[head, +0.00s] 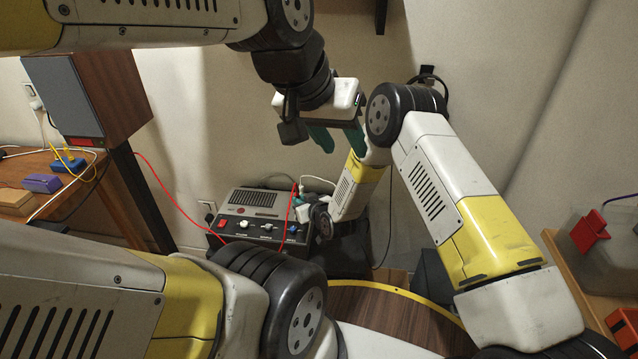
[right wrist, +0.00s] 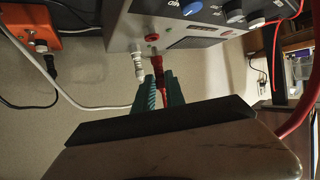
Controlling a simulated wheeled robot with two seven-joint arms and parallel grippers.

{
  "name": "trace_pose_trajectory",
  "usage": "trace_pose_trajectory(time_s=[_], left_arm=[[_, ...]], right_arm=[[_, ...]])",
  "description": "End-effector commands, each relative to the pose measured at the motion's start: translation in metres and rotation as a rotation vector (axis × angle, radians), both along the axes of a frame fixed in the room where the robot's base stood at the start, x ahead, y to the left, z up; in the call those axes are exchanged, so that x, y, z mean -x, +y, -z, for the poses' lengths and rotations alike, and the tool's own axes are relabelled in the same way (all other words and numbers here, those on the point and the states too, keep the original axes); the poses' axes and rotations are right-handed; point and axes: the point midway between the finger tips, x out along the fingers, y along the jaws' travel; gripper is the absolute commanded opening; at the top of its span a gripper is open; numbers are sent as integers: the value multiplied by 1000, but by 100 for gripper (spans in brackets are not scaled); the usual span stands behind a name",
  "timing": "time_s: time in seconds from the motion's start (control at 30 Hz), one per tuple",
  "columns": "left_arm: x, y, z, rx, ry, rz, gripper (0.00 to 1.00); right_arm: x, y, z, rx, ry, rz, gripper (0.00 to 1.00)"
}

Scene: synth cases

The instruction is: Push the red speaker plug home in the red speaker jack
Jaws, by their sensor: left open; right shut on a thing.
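The grey amplifier (head: 262,212) stands low at the back, with knobs on its front. My right gripper (right wrist: 164,92) is shut on the red speaker plug (right wrist: 157,66), its teal fingers either side of it. The plug points at the amplifier's panel (right wrist: 185,40). A red-ringed socket, apparently the red speaker jack (right wrist: 152,37), shows just beyond the tip. I cannot tell whether the tip touches or enters any socket. In the head view the plug (head: 296,188) is a small red spot. My left gripper (head: 337,139) is open and empty, above and right of the amplifier.
A white plug (right wrist: 138,62) sits close beside the red one. A red cable (head: 165,188) runs from the wooden speaker (head: 85,95) towards the amplifier. An orange box (right wrist: 38,28) with cables is nearby. A round wooden table (head: 385,318) is in front.

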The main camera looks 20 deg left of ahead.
Motion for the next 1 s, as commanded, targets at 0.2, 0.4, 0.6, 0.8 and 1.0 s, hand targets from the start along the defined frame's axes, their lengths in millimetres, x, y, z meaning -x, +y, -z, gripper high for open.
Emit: trace_pose_trajectory(time_s=[0.2, 0.4, 0.6, 0.8, 1.0], left_arm=[[0, 0, 0, 0, 0, 0, 42], [0, 0, 0, 0, 0, 0, 42], [0, 0, 0, 0, 0, 0, 42], [0, 0, 0, 0, 0, 0, 42], [0, 0, 0, 0, 0, 0, 42]], right_arm=[[0, 0, 0, 0, 0, 0, 0], [0, 0, 0, 0, 0, 0, 0], [0, 0, 1, 0, 0, 0, 0], [0, 0, 6, -1, -1, 0, 0], [0, 0, 11, 0, 0, 0, 0]])
